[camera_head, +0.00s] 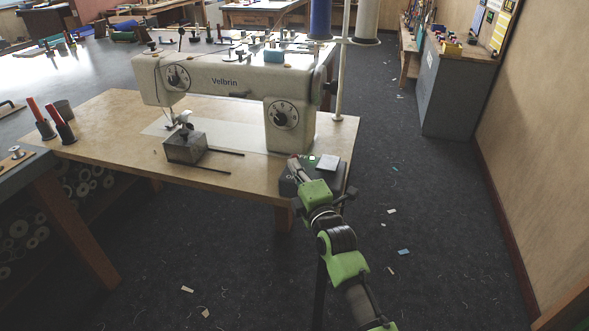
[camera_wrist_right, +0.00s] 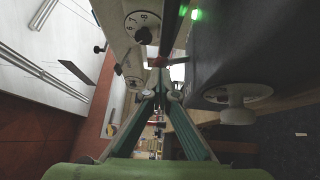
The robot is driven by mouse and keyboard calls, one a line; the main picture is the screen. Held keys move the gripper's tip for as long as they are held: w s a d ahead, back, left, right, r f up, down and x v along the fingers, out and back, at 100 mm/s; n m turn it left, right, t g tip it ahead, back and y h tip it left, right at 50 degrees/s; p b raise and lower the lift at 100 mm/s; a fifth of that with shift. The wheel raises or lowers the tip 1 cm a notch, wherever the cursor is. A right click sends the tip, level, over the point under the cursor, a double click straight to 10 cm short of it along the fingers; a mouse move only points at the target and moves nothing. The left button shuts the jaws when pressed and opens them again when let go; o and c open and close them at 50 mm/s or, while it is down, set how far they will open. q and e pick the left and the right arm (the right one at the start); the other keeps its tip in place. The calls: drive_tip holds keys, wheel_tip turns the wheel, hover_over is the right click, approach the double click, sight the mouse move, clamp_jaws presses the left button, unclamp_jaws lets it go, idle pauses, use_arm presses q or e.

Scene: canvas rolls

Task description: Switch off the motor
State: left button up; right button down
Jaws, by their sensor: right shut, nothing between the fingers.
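The cream sewing machine (camera_head: 225,82), marked Velbrin, stands on a wooden table (camera_head: 110,125). In the right wrist view my closed fingers (camera_wrist_right: 158,64) point along the dark box (camera_wrist_right: 235,62), where a green light (camera_wrist_right: 195,14) glows. I cannot tell whether the tips touch it. My left gripper is not in view.
A grey metal block (camera_head: 185,147) and thin dark rods (camera_head: 205,168) lie on the table left of the box. A thread stand (camera_head: 341,75) rises behind the machine. A grey cabinet (camera_head: 447,95) stands along the right wall. The floor between is clear except for scraps.

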sight(296, 155)
drive_tip(key=w+r+m+g+p, duration=0.1)
drive_tip(key=p, duration=0.3)
drive_tip(key=w+r+m+g+h+p, duration=0.1)
drive_tip(key=g+p, duration=0.1)
drive_tip(key=p, duration=0.3)
drive_tip(key=shift+d+r, duration=0.4)
drive_tip(key=shift+w+d+m+g+p, duration=0.1)
drive_tip(key=shift+w+m+g+p, duration=0.25)
drive_tip(key=shift+m+g+p, duration=0.25)
drive_tip(key=shift+f+g, duration=0.3)
drive_tip(key=shift+f, duration=0.1)
drive_tip(key=shift+r, duration=0.2)
drive_tip(key=shift+r+p, duration=0.65)
drive_tip(key=shift+r, duration=0.1)
